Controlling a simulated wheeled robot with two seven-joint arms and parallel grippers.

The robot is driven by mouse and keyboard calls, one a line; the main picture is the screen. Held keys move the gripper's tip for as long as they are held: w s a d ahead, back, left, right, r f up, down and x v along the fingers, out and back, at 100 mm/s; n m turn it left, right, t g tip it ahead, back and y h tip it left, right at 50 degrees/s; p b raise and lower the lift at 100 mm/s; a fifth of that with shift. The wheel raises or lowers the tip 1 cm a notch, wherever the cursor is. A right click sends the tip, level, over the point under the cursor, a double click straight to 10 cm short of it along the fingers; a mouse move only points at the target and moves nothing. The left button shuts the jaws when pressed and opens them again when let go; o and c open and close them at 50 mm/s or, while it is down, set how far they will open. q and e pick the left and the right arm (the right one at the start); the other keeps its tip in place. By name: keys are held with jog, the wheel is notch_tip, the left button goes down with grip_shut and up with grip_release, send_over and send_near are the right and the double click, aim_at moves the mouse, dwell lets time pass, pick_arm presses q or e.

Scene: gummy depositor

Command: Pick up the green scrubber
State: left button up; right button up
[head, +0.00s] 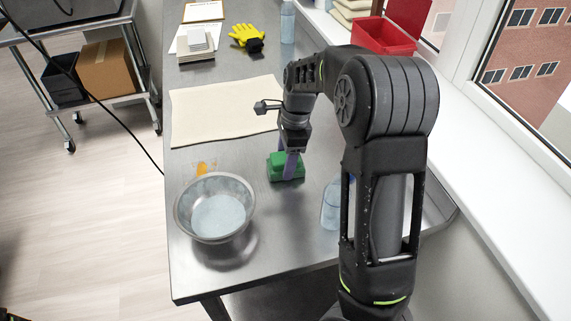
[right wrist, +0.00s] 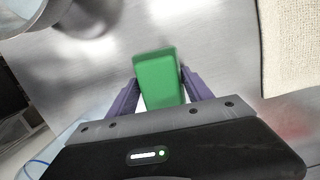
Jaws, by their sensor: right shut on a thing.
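The green scrubber (head: 276,167) is a small block on the steel table, right of the metal bowl. My right gripper (head: 290,168) comes down over it from above, with one purple finger in front of the scrubber. In the right wrist view the scrubber (right wrist: 157,80) sits between the two purple fingers of the right gripper (right wrist: 158,95), which are shut on its sides. I cannot tell whether it is lifted off the table. My left gripper is not in view.
A metal bowl (head: 183,209) with pale liquid stands left of the scrubber, near an orange smear (head: 202,167). A clear bottle (head: 330,208) stands right, partly behind my arm. A beige cloth (head: 220,112) lies behind. Yellow gloves (head: 245,34) and a red bin (head: 383,37) are farther back.

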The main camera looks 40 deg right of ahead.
aim_at(285, 157)
jog(key=c, duration=0.5)
notch_tip(285, 157, up, 10)
dwell(0.5)
dwell(0.4)
jog(key=o, duration=0.7)
jog(key=c, duration=0.5)
